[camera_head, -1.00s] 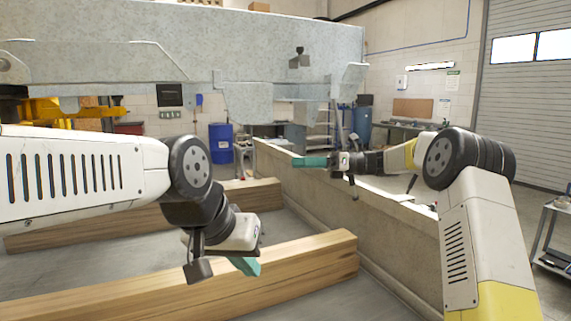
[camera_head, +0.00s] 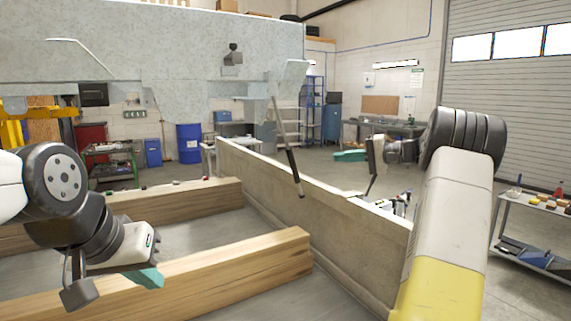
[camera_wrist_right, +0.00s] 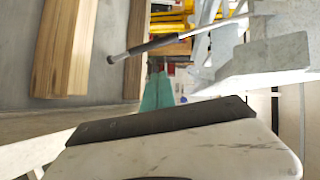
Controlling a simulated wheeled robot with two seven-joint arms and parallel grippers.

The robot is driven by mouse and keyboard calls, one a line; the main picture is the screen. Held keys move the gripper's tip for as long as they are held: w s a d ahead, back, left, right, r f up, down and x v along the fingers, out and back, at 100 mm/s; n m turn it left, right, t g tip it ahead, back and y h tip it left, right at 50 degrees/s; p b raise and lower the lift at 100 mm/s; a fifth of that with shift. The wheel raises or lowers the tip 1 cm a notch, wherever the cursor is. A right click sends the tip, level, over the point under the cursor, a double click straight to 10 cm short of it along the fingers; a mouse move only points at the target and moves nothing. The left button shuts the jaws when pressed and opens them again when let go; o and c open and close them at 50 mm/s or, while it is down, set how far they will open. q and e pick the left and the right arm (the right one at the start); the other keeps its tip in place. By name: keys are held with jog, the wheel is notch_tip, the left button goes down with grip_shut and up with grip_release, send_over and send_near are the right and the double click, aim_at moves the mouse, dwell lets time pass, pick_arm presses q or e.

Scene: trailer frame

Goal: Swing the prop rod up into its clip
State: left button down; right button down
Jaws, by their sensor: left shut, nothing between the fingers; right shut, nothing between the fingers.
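The prop rod (camera_head: 287,145) is a thin grey rod with a black lower grip. It hangs down, slightly tilted, from below the right end of the grey raised panel (camera_head: 190,50). It also shows in the right wrist view (camera_wrist_right: 150,46). A small dark fitting (camera_head: 233,55) on the panel may be the clip; I cannot tell for sure. My right gripper (camera_head: 350,155), with teal fingers, is shut and empty, to the right of the rod and apart from it. Its fingers show in the right wrist view (camera_wrist_right: 157,92). My left gripper (camera_head: 147,278) is shut and empty at lower left, far from the rod.
Wooden beams (camera_head: 240,262) lie across the trailer frame. A long tan side rail (camera_head: 325,205) runs beneath the rod. A tool cart (camera_head: 535,205) stands at the right. The space between the rod and my right gripper is clear.

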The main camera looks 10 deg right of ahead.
jog(key=s+a+f+x, duration=0.1)
jog(key=x, duration=1.1)
jog(key=shift+s+n, duration=0.3)
jog(key=shift+n, duration=0.1)
